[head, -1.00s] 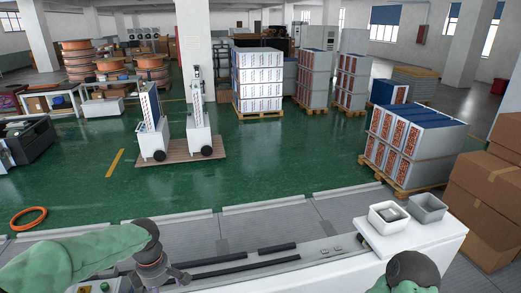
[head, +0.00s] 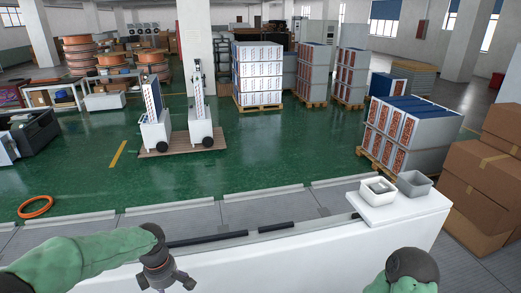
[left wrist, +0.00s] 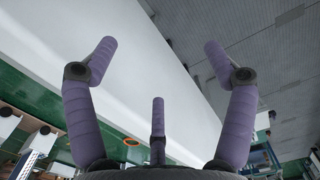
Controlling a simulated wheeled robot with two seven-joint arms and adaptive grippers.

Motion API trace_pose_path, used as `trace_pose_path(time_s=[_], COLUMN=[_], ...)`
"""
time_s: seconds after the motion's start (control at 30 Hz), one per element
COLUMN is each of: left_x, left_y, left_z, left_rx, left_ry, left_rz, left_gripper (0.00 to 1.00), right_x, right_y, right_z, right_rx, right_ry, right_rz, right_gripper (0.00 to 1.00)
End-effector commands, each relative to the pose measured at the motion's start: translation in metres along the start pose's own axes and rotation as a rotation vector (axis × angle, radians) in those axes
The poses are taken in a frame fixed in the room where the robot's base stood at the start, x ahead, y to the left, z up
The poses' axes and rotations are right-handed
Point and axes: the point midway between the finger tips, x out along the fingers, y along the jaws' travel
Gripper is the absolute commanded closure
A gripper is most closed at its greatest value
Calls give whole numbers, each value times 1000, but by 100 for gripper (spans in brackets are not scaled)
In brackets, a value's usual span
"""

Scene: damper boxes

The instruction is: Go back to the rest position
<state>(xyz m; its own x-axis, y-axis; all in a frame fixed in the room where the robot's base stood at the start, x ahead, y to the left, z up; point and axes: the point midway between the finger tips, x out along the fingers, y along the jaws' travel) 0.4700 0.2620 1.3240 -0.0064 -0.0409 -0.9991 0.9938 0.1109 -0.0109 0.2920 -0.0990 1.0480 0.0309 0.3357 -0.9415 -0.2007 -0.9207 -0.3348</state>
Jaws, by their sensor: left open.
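My left gripper (head: 168,284) hangs over the long white bench (head: 290,262) at the lower middle of the head view, with its lower end near the picture's bottom edge. In the left wrist view its purple fingers (left wrist: 159,62) are spread wide with nothing between them. The white bench top shows past them. My right arm's green and dark grey part is at the lower right of the head view; its gripper is out of the picture.
Brown cartons (head: 478,185) are stacked at right. An orange ring (head: 35,207) lies on the open green floor.

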Motion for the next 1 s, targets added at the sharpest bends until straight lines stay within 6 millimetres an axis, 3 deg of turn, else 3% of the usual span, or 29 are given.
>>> trace_pose_path(time_s=[0.27,0.37,0.7,1.0], left_x=[74,113,286,422], left_y=[-6,-10,-44,-92], left_z=[19,29,73,101], left_rx=[162,248,634,946], left_ry=[-55,-85,-211,-276], left_rz=[-6,-4,41,115], left_gripper=[16,16,16,16], right_x=[33,50,128,196], right_y=[12,18,46,70], right_z=[0,-1,-4,-6], right_rx=[0,0,0,0], right_ry=[-2,-2,-2,-2], right_rz=[0,0,0,0], right_gripper=[29,29,29,29])
